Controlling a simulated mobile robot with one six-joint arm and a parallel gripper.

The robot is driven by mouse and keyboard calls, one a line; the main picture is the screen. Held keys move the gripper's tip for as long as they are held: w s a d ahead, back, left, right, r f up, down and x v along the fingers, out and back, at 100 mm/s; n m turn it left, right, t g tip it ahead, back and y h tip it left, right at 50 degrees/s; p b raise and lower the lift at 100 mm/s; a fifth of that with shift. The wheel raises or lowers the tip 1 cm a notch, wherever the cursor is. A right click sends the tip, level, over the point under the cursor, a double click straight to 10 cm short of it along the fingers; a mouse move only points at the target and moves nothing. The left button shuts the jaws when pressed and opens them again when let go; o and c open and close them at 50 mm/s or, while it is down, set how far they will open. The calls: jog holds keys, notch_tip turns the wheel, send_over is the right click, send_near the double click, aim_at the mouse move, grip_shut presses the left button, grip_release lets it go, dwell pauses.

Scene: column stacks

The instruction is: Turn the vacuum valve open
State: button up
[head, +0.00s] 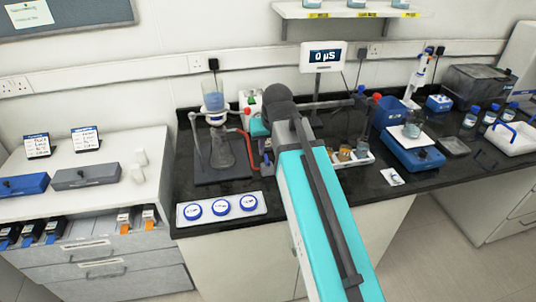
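A filter setup stands on the black bench left of my arm. It has a cup of blue liquid (213,102) above a clear conical flask (221,150), on a dark base (208,174). A red hose (241,133) runs from the flask's side to the right. A green and white device (257,126) is behind the hose, partly covered by my arm. I cannot make out the vacuum valve for certain; it may be among the small parts near the hose or hidden behind my arm. My gripper cannot be made out; my teal arm link fills the middle front.
A display reading 0 µS (324,57) stands behind. Small amber jars (345,154), a blue balance (413,151) and bottles (471,116) are to the right. Free bench shows around the small card (393,177).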

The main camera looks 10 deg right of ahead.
aim_at(267, 158)
jog(key=shift+p+x, duration=0.55)
jog(key=shift+x, duration=2.25)
jog(key=shift+c, duration=0.3)
grip_shut()
